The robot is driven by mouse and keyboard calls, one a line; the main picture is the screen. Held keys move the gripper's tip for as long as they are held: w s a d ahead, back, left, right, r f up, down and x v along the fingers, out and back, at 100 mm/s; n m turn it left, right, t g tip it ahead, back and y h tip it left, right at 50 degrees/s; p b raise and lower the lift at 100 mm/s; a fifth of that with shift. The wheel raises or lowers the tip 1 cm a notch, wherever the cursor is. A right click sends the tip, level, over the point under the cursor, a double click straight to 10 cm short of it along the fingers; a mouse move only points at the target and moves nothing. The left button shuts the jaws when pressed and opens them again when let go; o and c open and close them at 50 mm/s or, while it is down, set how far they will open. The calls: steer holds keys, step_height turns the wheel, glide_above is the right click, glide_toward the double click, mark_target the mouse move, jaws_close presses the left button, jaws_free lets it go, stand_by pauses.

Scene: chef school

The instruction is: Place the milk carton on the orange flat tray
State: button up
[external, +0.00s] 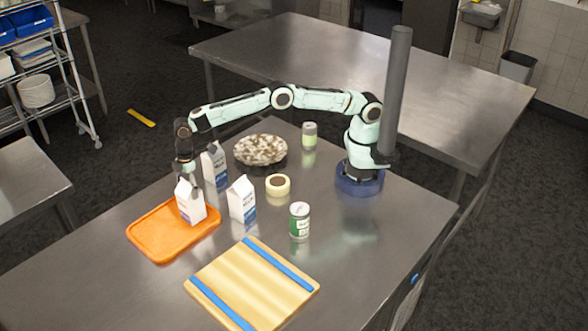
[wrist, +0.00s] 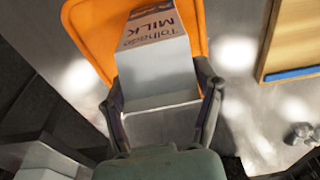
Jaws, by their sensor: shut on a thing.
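My gripper (external: 186,173) points down and is shut on a white milk carton (external: 191,206). In the wrist view the carton (wrist: 158,75), with its "MILK" lettering, sits between the two fingers. The orange flat tray (external: 150,244) lies on the steel table at the left, and it also shows behind the carton in the wrist view (wrist: 90,25). The carton is upright over the back right part of the tray. I cannot tell whether its base touches the tray.
Two more milk cartons stand nearby, one behind (external: 215,168) and one to the right (external: 242,201). A patterned bowl (external: 261,150), a tape-like ring (external: 278,192), a green can (external: 299,221), another can (external: 309,136) and a cutting board (external: 236,284) share the table. The tray's front left is bare.

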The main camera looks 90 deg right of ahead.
steer(key=shift+f, duration=0.25)
steer(key=shift+f, duration=0.1)
steer(key=o, duration=1.2)
steer(key=shift+o, duration=0.2)
